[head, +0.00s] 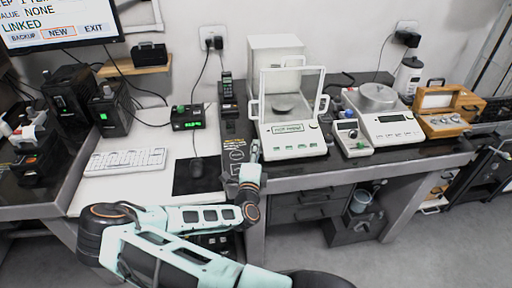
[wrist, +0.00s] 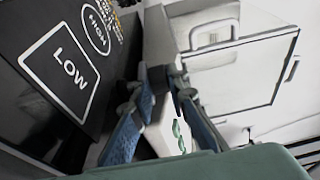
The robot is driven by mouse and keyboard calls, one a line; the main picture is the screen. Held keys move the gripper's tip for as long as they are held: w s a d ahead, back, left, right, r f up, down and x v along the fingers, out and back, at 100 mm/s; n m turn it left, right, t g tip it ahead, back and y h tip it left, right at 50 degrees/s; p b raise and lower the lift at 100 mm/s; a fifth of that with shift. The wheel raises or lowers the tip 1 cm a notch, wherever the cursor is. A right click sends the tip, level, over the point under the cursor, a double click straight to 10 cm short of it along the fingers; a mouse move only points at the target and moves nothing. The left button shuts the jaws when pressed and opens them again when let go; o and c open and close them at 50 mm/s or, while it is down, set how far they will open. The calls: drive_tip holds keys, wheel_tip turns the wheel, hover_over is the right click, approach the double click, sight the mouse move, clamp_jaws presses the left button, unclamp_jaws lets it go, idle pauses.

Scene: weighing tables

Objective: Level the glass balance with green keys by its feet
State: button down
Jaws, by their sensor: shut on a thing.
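The glass balance with green keys (head: 290,136) stands on the dark bench, its glass draft shield around a round pan and its green display lit. My gripper (head: 254,151) is at the balance's left front side, low by the bench top. In the wrist view my gripper (wrist: 160,92) has its two blue-sided fingers closed on a small part at the balance's edge, which looks like a levelling foot and is mostly hidden between the fingertips. The green keys show on the white case (wrist: 178,132). The level bubble cannot be made out.
A dark panel marked LOW and HIGH (wrist: 68,68) lies close to the fingers. A small keyed box (head: 350,137) and a second balance (head: 386,122) stand to the right.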

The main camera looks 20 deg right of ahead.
drive_tip(key=shift+r, duration=0.15)
drive_tip(key=c, duration=1.9)
unclamp_jaws()
drive_tip(key=v, duration=1.2)
drive_tip(key=shift+o, duration=0.3)
